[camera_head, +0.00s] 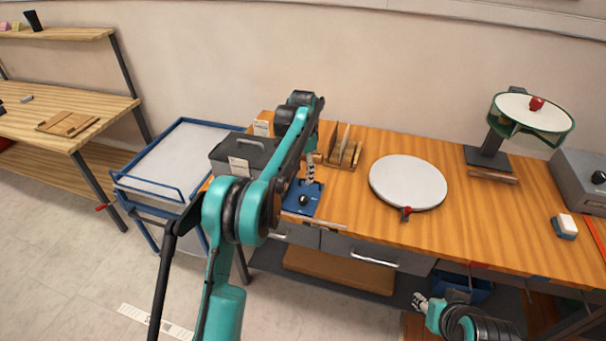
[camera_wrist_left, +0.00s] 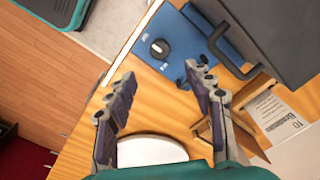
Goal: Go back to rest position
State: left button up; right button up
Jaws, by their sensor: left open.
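My left arm reaches over the workbench in the head view. Its gripper (camera_head: 311,172) hangs above the blue panel (camera_head: 301,198) with a black knob, and the arm partly hides the bench there. In the left wrist view my left gripper (camera_wrist_left: 158,82) has its fingers spread with nothing between them. The blue panel with its black knob (camera_wrist_left: 160,49) shows beyond the fingertips. My right gripper (camera_head: 420,302) shows small at the bottom right, low in front of the bench; its fingers are too small to read.
The wooden bench (camera_head: 480,222) carries a white round plate (camera_head: 408,182), a grey lidded box (camera_head: 243,153), a wooden rack (camera_head: 343,152) and a round green-rimmed device (camera_head: 532,112). A blue-framed cart (camera_head: 182,160) stands left of the bench. Floor is open at lower left.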

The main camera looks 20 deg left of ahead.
pick_arm(q)
jog(key=s+d+r+n+t+b, duration=0.1)
jog(key=s+r+n+t, duration=0.1)
jog(key=s+r, duration=0.45)
jog(key=s+d+r+n+t+b, duration=0.1)
jog(key=s+r+n, duration=0.15)
jog(key=s, duration=0.75)
jog(key=s+f+n+t, duration=0.2)
jog(key=s+f, duration=0.2)
jog(key=s, duration=0.6)
jog(key=s+d+f+n+t+b, duration=0.1)
jog(key=s+f, duration=0.3)
jog(key=s, duration=0.6)
jog(key=shift+s+f+n+t, duration=0.25)
jog(key=shift+n+t, duration=0.1)
jog(key=shift+t, duration=0.25)
